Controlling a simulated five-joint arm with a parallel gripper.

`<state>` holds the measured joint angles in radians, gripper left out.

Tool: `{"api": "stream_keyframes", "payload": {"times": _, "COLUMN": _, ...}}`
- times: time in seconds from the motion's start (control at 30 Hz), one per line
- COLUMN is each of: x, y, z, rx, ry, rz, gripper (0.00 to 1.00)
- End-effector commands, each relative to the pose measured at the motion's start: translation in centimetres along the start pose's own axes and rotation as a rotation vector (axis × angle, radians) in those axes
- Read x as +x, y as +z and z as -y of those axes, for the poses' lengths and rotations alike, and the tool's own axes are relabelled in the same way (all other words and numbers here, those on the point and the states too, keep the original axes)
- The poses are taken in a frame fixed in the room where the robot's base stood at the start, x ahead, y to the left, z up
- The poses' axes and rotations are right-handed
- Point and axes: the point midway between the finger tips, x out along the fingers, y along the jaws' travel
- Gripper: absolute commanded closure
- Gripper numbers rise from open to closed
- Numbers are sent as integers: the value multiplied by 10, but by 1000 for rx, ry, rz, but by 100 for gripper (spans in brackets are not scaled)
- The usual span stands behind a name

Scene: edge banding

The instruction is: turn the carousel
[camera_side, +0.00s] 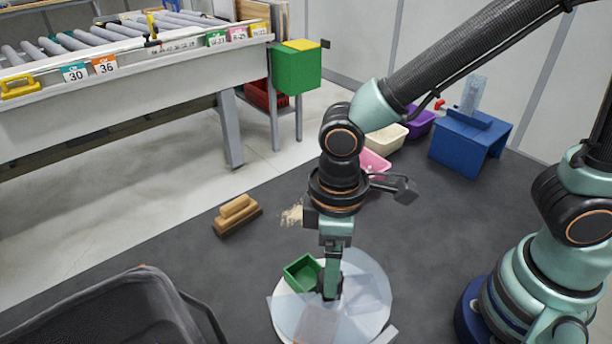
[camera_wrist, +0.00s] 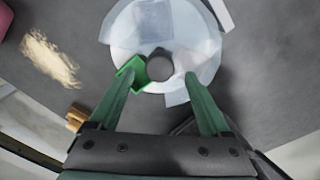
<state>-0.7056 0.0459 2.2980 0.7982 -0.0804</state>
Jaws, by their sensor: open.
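The carousel is a pale round disc (camera_side: 375,280) on the dark mat; in the wrist view its white surface (camera_wrist: 122,50) fills the top middle. A dark round knob (camera_wrist: 160,65) stands at its centre, and a green open box (camera_side: 302,272) sits on its left part. Translucent sheets lie over the disc. My gripper (camera_side: 332,282) points down over the disc's middle. In the wrist view my gripper (camera_wrist: 160,75) is open, with one green finger on each side of the knob. I cannot tell whether the fingers touch it.
A wooden block with a handle (camera_side: 238,215) and a pale pile of shavings (camera_side: 292,214) lie left of the carousel. A black bin (camera_side: 115,312) stands at the front left. Coloured bins and a blue stand (camera_side: 470,140) are at the back right. A roller table (camera_side: 120,85) is at the back left.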

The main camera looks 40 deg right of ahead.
Motion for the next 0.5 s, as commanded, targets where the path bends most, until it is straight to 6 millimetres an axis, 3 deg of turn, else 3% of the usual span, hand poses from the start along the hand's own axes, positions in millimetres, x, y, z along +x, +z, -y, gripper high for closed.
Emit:
{"api": "stream_keyframes", "payload": {"times": 0.2, "x": 23, "y": 0, "z": 0, "rx": 1, "ry": 0, "rz": 2, "gripper": 19}}
{"api": "stream_keyframes", "payload": {"times": 0.5, "x": 27, "y": 0, "z": 0, "rx": 1, "ry": 0, "rz": -1, "gripper": 19}}
